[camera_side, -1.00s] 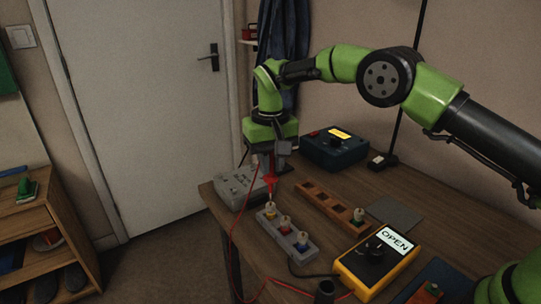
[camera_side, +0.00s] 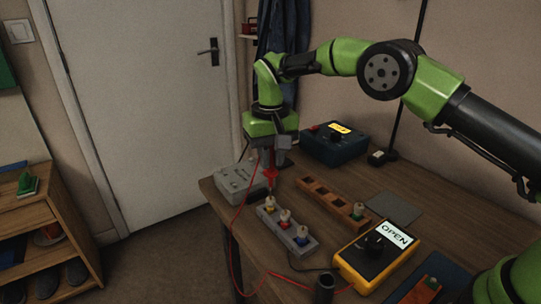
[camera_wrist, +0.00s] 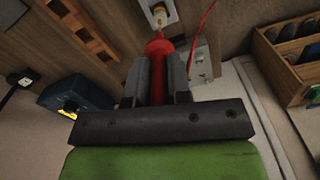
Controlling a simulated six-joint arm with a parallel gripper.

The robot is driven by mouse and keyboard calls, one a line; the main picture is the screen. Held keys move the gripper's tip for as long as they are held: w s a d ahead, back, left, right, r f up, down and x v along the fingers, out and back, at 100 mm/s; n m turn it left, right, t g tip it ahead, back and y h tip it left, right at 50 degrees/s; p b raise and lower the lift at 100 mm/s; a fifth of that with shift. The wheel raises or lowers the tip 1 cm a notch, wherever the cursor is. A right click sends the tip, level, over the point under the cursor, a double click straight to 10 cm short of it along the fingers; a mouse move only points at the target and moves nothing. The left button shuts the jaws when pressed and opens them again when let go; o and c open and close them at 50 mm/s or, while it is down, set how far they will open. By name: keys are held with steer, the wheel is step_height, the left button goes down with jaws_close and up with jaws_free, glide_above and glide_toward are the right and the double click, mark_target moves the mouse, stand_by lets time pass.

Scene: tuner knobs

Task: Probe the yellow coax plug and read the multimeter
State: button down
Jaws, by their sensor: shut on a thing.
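My gripper (camera_side: 271,158) is shut on a red probe (camera_side: 271,174), which points down above the yellow coax plug (camera_side: 269,208). The probe (camera_wrist: 158,68) also shows between the jaws in the wrist view, with a pale plug top (camera_wrist: 159,14) just beyond its tip. I cannot tell whether tip and plug touch. The yellow plug stands at the far left end of a grey block (camera_side: 297,249), beside a red plug (camera_side: 285,217) and a blue plug (camera_side: 302,239). The yellow multimeter (camera_side: 347,263) at the table's front right shows "OPEN" on its display (camera_side: 396,235).
A wooden rack (camera_side: 322,197) lies behind the grey block, with a plug at its right end. A grey box (camera_side: 240,182) and a dark blue device (camera_side: 330,148) stand farther back. A red lead (camera_side: 237,222) hangs over the table's left edge. A grey mat (camera_side: 396,208) is bare.

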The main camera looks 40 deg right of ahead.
steer(key=shift+f, duration=0.4)
stand_by(0.6)
steer(key=shift+r, duration=0.15)
steer(key=shift+r, duration=2.4)
